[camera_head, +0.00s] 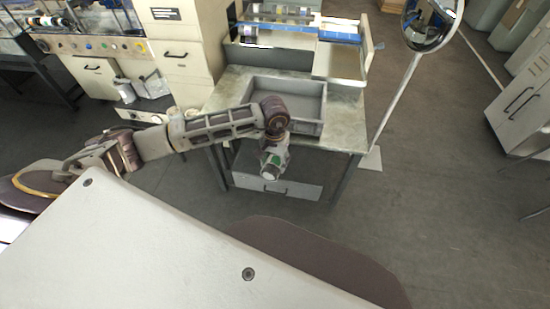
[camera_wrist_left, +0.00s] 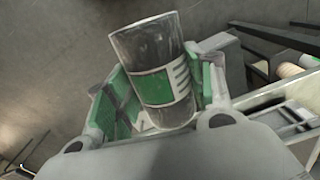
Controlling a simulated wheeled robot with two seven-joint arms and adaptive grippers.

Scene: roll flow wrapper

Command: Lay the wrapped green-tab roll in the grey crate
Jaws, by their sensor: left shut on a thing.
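My left gripper (camera_head: 270,160) is in front of the table's front edge in the head view, with the arm coming in from the left. In the left wrist view the left gripper (camera_wrist_left: 158,95) has its green-padded fingers shut around a dark roll (camera_wrist_left: 148,50) with a green and white label. The roll is tilted and its upper end stands out beyond the fingers. In the head view it is small and mostly hidden by the gripper. The grey crate (camera_head: 308,128) stands on the table behind the gripper, and its visible floor looks empty. My right gripper does not show.
The crate's table (camera_head: 345,138) has a worn top and a drawer unit (camera_head: 290,188) below. A round mirror (camera_head: 430,22) on a pole stands at the right. Cream machine cabinets (camera_head: 180,60) stand at the left.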

